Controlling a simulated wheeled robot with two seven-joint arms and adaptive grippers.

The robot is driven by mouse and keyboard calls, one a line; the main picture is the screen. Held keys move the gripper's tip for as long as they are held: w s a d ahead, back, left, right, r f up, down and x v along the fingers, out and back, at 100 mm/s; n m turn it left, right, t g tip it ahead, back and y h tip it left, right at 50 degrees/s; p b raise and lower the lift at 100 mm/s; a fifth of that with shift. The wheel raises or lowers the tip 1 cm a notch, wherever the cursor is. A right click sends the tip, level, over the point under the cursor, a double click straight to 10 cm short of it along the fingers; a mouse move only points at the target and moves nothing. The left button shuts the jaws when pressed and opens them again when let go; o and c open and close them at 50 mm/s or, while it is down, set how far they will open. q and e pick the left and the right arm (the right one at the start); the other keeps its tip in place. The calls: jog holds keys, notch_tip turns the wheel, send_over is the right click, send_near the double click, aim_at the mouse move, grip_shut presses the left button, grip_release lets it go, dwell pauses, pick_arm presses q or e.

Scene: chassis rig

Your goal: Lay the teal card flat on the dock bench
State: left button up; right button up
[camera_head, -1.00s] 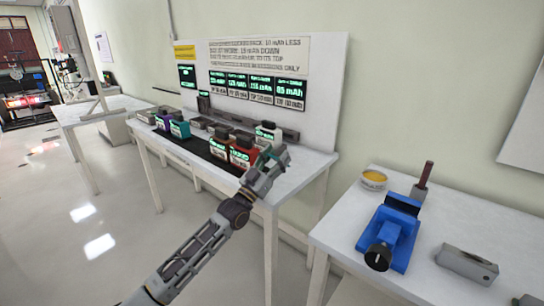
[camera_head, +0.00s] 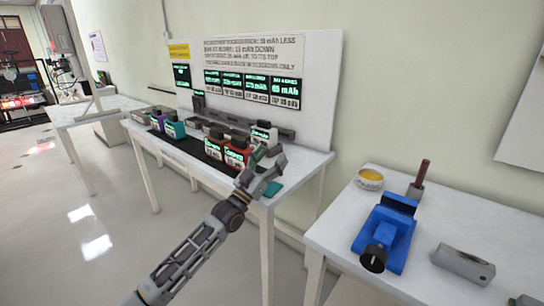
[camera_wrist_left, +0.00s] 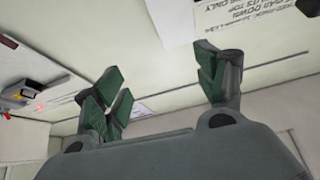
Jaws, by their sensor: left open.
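The teal card (camera_head: 270,188) lies on the white bench (camera_head: 297,178) near its front right corner, and it looks flat. It is just right of my left gripper (camera_head: 254,163) and apart from it. My left gripper is open and empty over the bench's front edge, beside the red pack (camera_head: 235,157). In the left wrist view its green-padded fingers (camera_wrist_left: 163,90) are spread, with nothing between them; the wall shows behind, and the card is not visible there. My right gripper is not in view.
Several packs, including a teal one (camera_head: 175,130) and a white one (camera_head: 263,135), stand on the bench before a sign board (camera_head: 320,90). A separate right table holds a blue vise (camera_head: 385,235), a yellow-topped tin (camera_head: 369,179) and a grey block (camera_head: 463,263). A floor gap separates the two tables.

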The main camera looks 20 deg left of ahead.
pick_arm(q)
jog(key=shift+g, duration=0.8)
jog(key=f, duration=0.7)
jog(key=shift+s+d+f, duration=0.1)
jog(key=shift+s+d, duration=0.2)
jog(key=shift+s+a+r+n+t, duration=0.15)
jog(key=shift+s+a+r, duration=0.1)
jog(key=shift+s+a, duration=0.4)
jog(key=shift+s+a+r+n+t, duration=0.15)
jog(key=shift+s+a+r, duration=0.05)
jog(key=shift+s+a, duration=0.4)
jog(key=shift+s+r, duration=0.7)
jog(key=shift+s, duration=0.2)
jog(key=shift+s+a+r+t, duration=0.3)
jog(key=shift+s, duration=0.25)
jog(key=shift+r, duration=0.1)
jog(key=shift+s, duration=0.15)
